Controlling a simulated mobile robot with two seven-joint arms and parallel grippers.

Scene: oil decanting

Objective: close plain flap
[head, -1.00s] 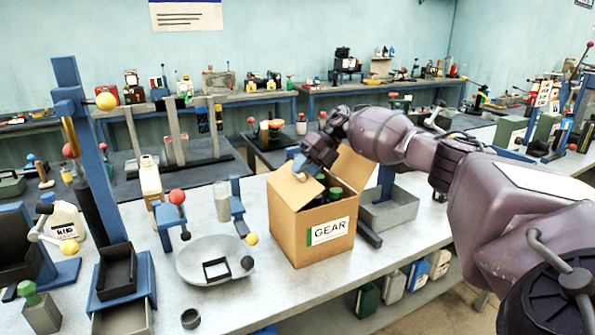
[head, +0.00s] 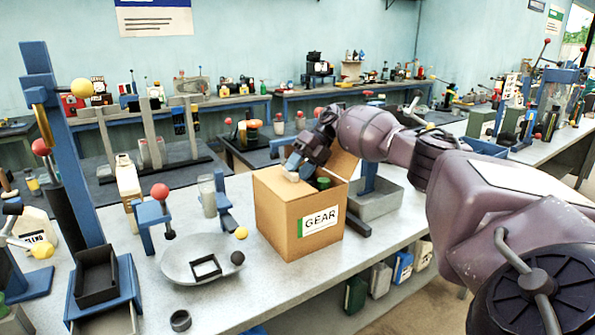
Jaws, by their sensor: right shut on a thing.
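A brown cardboard box (head: 283,222) labelled GEAR stands on the pale bench near the middle of the head view. Its plain near-left flap (head: 270,182) lies low, sloping over the left part of the opening. Another flap (head: 345,163) stands up at the back right. A dark bottle with a green cap (head: 322,183) shows inside the opening. My right gripper (head: 292,172) reaches in from the right above the box. It is shut at the inner edge of the plain flap; its fingertips partly hide the contact. My left gripper is not in view.
A grey tray (head: 378,208) stands behind the box to the right. A round grey dish (head: 185,272) and a small blue stand with a red ball (head: 152,215) are to the left. Bare bench (head: 345,262) lies in front and to the right.

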